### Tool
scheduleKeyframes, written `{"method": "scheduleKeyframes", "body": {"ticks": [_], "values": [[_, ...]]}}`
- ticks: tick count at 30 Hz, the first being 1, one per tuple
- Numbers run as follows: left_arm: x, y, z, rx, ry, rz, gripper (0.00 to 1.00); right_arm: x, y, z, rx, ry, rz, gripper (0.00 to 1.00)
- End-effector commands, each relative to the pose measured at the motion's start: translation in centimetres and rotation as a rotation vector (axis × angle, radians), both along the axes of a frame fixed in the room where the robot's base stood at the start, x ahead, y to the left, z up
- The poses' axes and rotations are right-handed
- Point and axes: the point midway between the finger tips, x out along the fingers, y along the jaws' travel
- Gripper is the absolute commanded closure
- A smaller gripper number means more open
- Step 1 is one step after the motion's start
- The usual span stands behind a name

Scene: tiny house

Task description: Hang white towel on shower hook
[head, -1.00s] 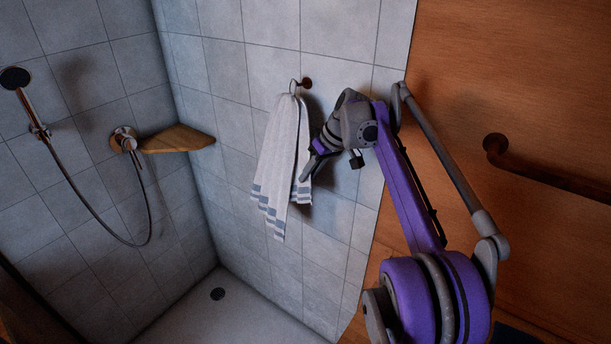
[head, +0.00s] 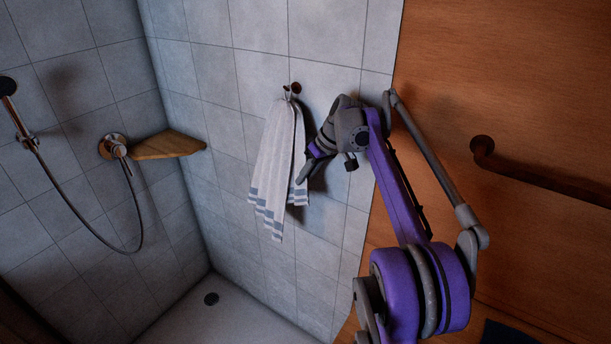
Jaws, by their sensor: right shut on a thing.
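The white towel (head: 272,170) with grey-blue stripes near its lower ends hangs in folds against the tiled wall. Its gathered top, with a small ring, is right at the dark round shower hook (head: 296,88). I cannot tell whether the ring is over the hook or just in front of it. My right gripper (head: 305,172) is at the towel's right edge, below the hook, and is shut on the towel. The exact grip is partly hidden by the wrist. My left gripper is not in view.
A wooden corner shelf (head: 168,145) sticks out left of the towel. A hand shower (head: 10,88) with hose and a mixer knob (head: 115,146) are on the left wall. A dark rail (head: 540,180) is on the wooden wall at right. The shower floor (head: 225,310) is clear.

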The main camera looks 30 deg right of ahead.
Motion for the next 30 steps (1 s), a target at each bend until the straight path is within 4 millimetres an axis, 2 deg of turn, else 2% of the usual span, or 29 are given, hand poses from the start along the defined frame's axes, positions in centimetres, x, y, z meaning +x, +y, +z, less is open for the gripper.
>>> {"method": "scheduleKeyframes", "body": {"ticks": [7, 8, 13, 24, 30], "values": [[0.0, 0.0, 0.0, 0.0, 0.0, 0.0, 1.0, 0.0, 0.0, 0.0, 0.0, -0.001, 0.0, 1.0], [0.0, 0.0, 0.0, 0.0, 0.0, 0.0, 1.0, 0.0, 0.0, 0.0, 0.0, -0.001, 0.0, 0.74], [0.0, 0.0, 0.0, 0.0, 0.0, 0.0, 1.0, 0.0, 0.0, 0.0, 0.0, 0.0, 0.0, 0.45], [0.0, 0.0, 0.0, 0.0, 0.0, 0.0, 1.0, -0.1, -0.1, 0.2, 0.0, 0.0, 0.0, 0.45], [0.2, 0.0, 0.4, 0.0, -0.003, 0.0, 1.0, -1.0, -0.7, 2.6, 0.001, -0.001, -0.001, 0.45]]}}
